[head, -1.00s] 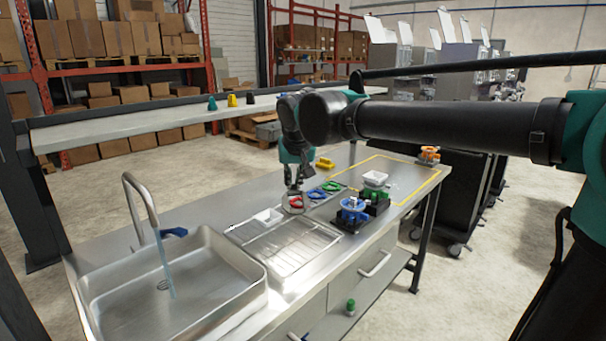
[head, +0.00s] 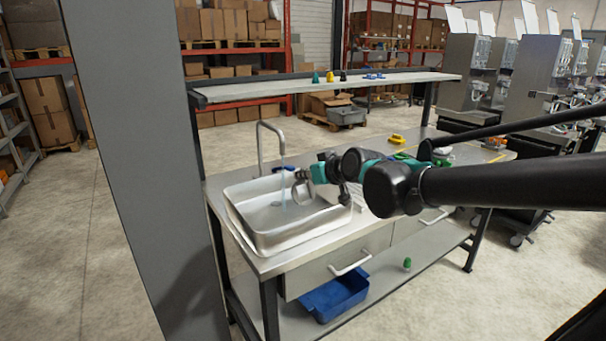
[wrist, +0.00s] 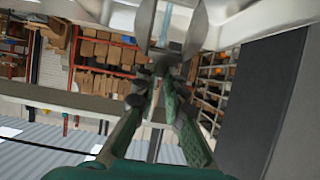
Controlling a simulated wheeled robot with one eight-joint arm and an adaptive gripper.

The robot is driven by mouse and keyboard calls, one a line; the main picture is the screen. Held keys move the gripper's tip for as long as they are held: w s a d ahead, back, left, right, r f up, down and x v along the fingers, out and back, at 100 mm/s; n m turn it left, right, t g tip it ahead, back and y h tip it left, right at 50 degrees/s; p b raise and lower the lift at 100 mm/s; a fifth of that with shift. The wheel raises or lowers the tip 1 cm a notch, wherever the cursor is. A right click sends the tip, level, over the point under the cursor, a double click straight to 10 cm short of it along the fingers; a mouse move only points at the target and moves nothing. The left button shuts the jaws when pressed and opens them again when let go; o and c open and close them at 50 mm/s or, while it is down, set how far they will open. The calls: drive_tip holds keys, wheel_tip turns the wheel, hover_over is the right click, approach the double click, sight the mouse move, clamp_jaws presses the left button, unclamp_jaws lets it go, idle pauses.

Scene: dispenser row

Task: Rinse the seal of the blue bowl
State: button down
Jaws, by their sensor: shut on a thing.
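My gripper (head: 302,190) is over the right part of the steel sink (head: 262,238), close to the right of the water stream (head: 283,188) from the tap. In the wrist view, my gripper (wrist: 170,28) has grey fingers at the top, and a pale strip like water shows between them. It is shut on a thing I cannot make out. No seal is clearly visible now. The blue bowl is not recognisable now; my arm covers much of the bench's middle.
A yellow part (head: 397,139) lies at the back of the bench. A raised shelf (head: 330,86) runs behind, with coloured cones and blue pieces on it. A grey post (head: 145,180) stands at the left. A blue bin (head: 334,296) sits on the lower shelf.

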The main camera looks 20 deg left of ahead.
drive_tip(key=w+a+f, duration=0.1)
drive_tip(key=w+a, duration=0.6)
drive_tip(key=a, duration=0.1)
drive_tip(key=shift+a+f, duration=0.2)
drive_tip(key=shift+f, duration=0.05)
idle(0.4)
idle(3.3)
drive_tip(key=shift+s+d+r, duration=0.25)
drive_tip(key=shift+s+d, duration=0.75)
drive_tip(key=shift+d, duration=0.15)
drive_tip(key=shift+s+d+r, duration=0.25)
drive_tip(key=shift+s+d, duration=0.7)
drive_tip(key=shift+d, duration=0.2)
drive_tip(key=shift+s+d+r, duration=0.25)
drive_tip(key=shift+s+d, duration=0.75)
drive_tip(key=shift+d, duration=0.15)
